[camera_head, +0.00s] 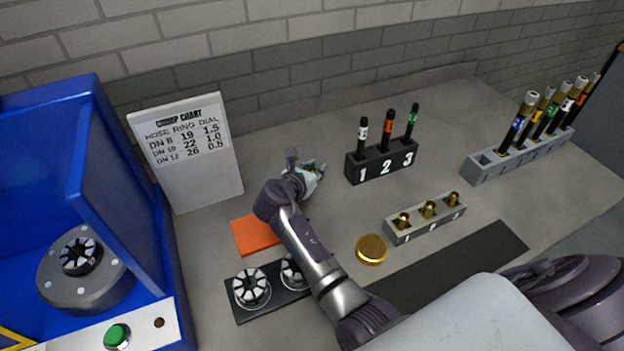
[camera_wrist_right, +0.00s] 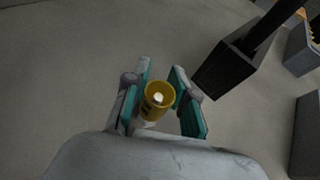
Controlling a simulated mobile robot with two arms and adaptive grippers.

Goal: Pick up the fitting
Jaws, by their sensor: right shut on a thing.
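A brass fitting (camera_wrist_right: 158,98), a short hollow cylinder with a pale centre, sits between the teal-padded fingers of my right gripper (camera_wrist_right: 160,100) in the right wrist view. The gripper is shut on it. In the head view my right gripper (camera_head: 312,172) is over the grey table, left of the black 1-2-3 block, and the fitting cannot be made out clearly there. Several brass pieces (camera_head: 428,209) stand in a grey numbered rack (camera_head: 425,226) to the right. My left gripper is not in view.
A black block (camera_head: 381,168) holds three upright hoses close to the gripper's right. A crimp chart (camera_head: 190,155), blue machine (camera_head: 130,190), orange pad (camera_head: 255,234), gold disc (camera_head: 371,249) and ring-die tray (camera_head: 240,308) surround the arm. A grey hose rack (camera_head: 520,158) stands far right.

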